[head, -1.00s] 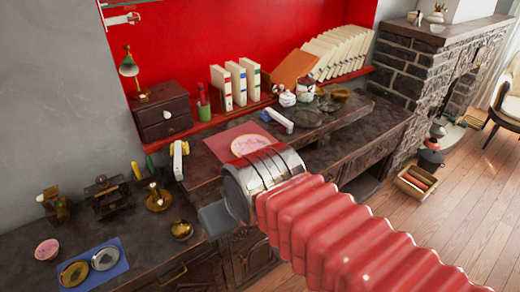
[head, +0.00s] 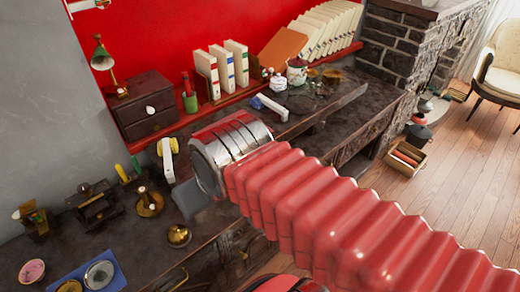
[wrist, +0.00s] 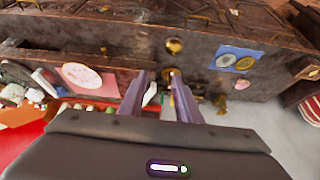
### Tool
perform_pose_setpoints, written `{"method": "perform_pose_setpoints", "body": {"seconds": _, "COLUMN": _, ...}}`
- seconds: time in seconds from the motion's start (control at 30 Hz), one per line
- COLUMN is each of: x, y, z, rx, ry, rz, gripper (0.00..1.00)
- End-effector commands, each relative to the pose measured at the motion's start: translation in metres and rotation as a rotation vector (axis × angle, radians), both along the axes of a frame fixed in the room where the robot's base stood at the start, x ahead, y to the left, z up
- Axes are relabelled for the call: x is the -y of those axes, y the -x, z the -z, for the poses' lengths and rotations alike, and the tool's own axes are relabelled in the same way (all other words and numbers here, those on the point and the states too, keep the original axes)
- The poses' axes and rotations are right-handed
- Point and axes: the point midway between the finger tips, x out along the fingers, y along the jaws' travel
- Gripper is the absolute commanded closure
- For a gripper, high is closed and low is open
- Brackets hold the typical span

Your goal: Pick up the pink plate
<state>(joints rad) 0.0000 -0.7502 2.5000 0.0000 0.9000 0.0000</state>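A round pink plate (wrist: 83,76) lies on a pink-red mat (wrist: 66,82) on the desk, left of my gripper in the wrist view. In the head view my arm's metal cuff hides the plate. A smaller pink dish (head: 32,270) sits at the lower left of the head view, and at the right in the wrist view (wrist: 242,84). My gripper (wrist: 159,78) is open, its two purple fingers apart over the desk, with nothing seen held. In the head view its fingers are mostly hidden.
A brass bowl (head: 179,235) and a brass candle holder (head: 150,202) stand left of my gripper. A blue mat (head: 75,279) holds round metal dishes. A dark drawer box (head: 147,105) and upright books (head: 222,68) stand at the back. Bare floor (head: 470,160) lies to the right.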

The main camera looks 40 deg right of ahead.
Motion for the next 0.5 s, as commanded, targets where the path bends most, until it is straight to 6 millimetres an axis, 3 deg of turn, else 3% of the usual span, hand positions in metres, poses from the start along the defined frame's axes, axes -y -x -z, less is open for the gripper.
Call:
{"method": "perform_pose_setpoints", "body": {"seconds": 0.27, "x": 0.000, "y": 0.000, "z": 0.005, "rx": -0.027, "ry": -0.016, "rz": 0.004, "gripper": 0.70}}
{"method": "perform_pose_setpoints", "body": {"seconds": 0.5, "x": -0.007, "y": 0.001, "z": 0.036, "rx": -0.175, "ry": -0.121, "rz": 0.018, "gripper": 0.70}}
